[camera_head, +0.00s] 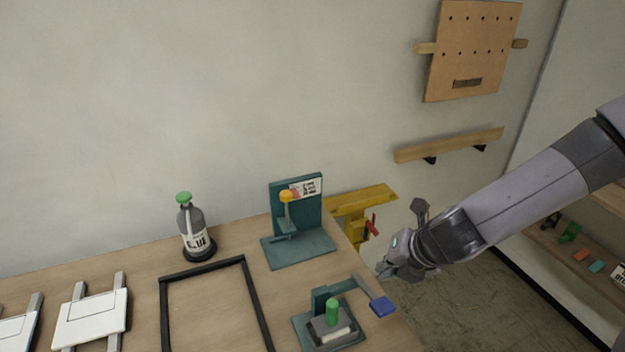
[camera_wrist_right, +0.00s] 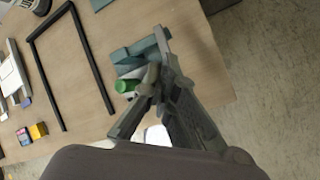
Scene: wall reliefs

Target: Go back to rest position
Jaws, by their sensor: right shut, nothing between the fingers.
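My right arm comes in from the right in the head view. Its gripper (camera_head: 387,270) is off the table's right edge, beside the teal fixture with the blue lever (camera_head: 378,305), and apart from it. In the right wrist view the gripper's fingers (camera_wrist_right: 158,75) are together with nothing held, and they partly cover the teal fixture and its green knob (camera_wrist_right: 125,86) below. My left gripper is in neither view.
The wooden table (camera_head: 240,240) bears a glue bottle (camera_head: 197,238), a black frame (camera_head: 163,310), white panels and a teal stand with a yellow knob (camera_head: 290,250). A yellow bracket (camera_head: 360,203), a wooden rail (camera_head: 450,145) and a pegboard (camera_head: 470,55) are on the wall. Shelves stand at right.

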